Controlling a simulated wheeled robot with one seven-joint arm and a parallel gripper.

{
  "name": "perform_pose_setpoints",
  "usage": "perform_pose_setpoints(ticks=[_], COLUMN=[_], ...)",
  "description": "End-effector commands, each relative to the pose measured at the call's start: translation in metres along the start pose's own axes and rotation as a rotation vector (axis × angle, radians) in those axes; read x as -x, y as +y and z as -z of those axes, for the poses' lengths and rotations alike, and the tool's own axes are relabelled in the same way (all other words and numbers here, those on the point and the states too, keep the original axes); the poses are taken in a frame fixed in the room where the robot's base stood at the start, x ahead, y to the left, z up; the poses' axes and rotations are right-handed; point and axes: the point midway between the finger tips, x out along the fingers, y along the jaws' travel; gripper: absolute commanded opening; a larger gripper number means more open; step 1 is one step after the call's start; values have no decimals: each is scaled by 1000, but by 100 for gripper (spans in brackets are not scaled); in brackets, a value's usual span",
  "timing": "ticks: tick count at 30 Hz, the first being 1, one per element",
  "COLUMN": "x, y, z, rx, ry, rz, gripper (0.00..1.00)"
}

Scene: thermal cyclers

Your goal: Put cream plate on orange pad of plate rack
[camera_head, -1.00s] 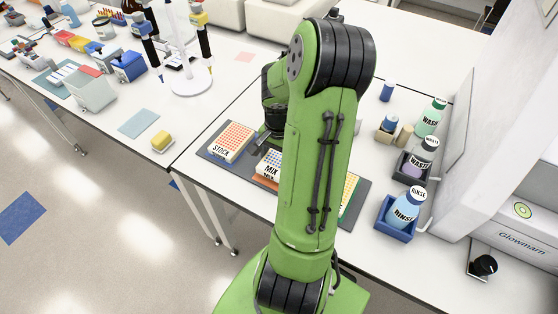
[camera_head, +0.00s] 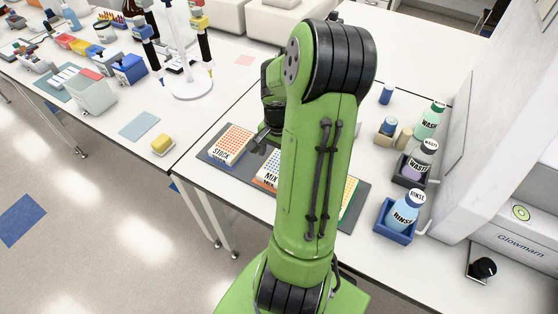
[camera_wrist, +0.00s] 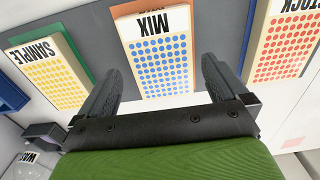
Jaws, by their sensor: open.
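Several cream plates with coloured dots stand on the dark grey plate rack (camera_wrist: 218,30). The MIX plate (camera_wrist: 165,65), with blue dots, is in the middle and has an orange pad (camera_wrist: 117,12) showing at its edge. The STOCK plate (camera_wrist: 283,48) has orange-red dots and lies to the right in the wrist view and to the left in the head view (camera_head: 231,143). The SAMPLE plate (camera_wrist: 48,72), with yellow dots, is by a green pad (camera_wrist: 72,45). My gripper (camera_wrist: 161,68) is open and empty, its fingers on either side of the MIX plate in the picture. I cannot tell its height.
My arm hides much of the rack in the head view. A yellow block (camera_head: 162,143) and a pipette stand (camera_head: 190,84) are on the left table.

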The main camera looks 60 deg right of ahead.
Motion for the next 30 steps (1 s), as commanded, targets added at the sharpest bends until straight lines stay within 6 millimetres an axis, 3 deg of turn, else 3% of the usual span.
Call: perform_pose_setpoints(ticks=[1, 3, 7, 11, 16, 19, 22, 25, 30], x=[20, 39, 66, 80, 82, 91, 117, 146, 183], y=[-1, -1, -1, 0, 0, -8, -24, -33, -17], z=[1, 1, 1, 0, 0, -13, -50, -103, -197], rx=[0, 0, 0, 1, 3, 69, 257, 506, 970], ry=[8, 8, 5, 1, 1, 27, 99, 187, 321], rz=[3, 3, 2, 1, 0, -3, -1, 21, 141], gripper=[100, 100, 100, 100, 100, 100, 100, 100, 100])
